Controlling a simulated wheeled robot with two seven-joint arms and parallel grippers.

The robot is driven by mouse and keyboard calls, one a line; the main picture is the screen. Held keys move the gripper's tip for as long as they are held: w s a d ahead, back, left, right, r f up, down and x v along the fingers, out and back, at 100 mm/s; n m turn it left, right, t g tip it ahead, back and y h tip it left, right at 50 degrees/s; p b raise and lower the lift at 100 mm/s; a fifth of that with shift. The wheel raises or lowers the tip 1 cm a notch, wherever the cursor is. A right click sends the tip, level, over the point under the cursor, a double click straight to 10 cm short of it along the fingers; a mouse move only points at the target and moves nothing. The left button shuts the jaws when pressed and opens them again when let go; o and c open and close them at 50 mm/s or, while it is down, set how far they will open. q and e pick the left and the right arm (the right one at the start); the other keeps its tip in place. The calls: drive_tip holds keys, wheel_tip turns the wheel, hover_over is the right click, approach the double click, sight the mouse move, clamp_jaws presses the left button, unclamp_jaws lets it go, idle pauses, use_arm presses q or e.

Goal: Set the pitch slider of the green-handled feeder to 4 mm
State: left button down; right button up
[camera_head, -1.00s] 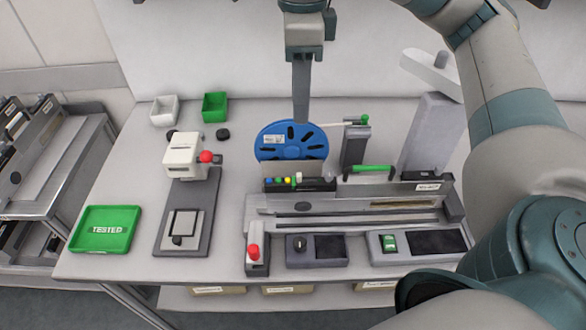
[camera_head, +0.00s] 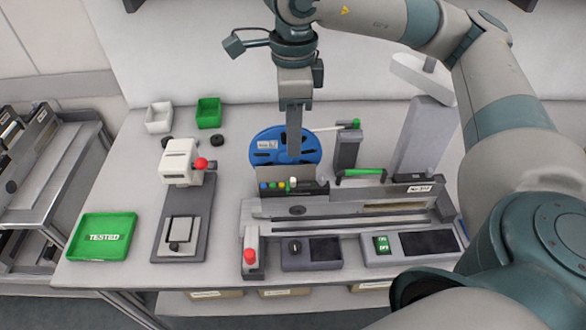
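The feeder (camera_head: 340,207) with the green handle (camera_head: 361,172) lies lengthwise on the bench. Near its left end is a row of small coloured dots (camera_head: 272,187). A small white knob (camera_head: 293,183) stands at the right of this row; I take it for the pitch slider, but its scale is too small to read. My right gripper (camera_head: 294,155) points down from above, with its tip in front of the blue reel (camera_head: 268,149) and just above the knob. The fingers show as one narrow strip, so their gap is hidden. My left gripper is not in view.
A white device with a red ball (camera_head: 201,164) stands left of the feeder. A green TESTED tray (camera_head: 101,238) is at front left. White (camera_head: 159,117) and green (camera_head: 208,113) bins stand behind. A red-topped lever (camera_head: 251,256) and two control panels line the front.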

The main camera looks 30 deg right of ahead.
sight(293, 179)
wheel_tip(293, 179, down, 11)
drive_tip(key=p, duration=0.2)
drive_tip(key=shift+f+p, duration=0.2)
drive_tip(key=shift+p, duration=0.15)
clamp_jaws()
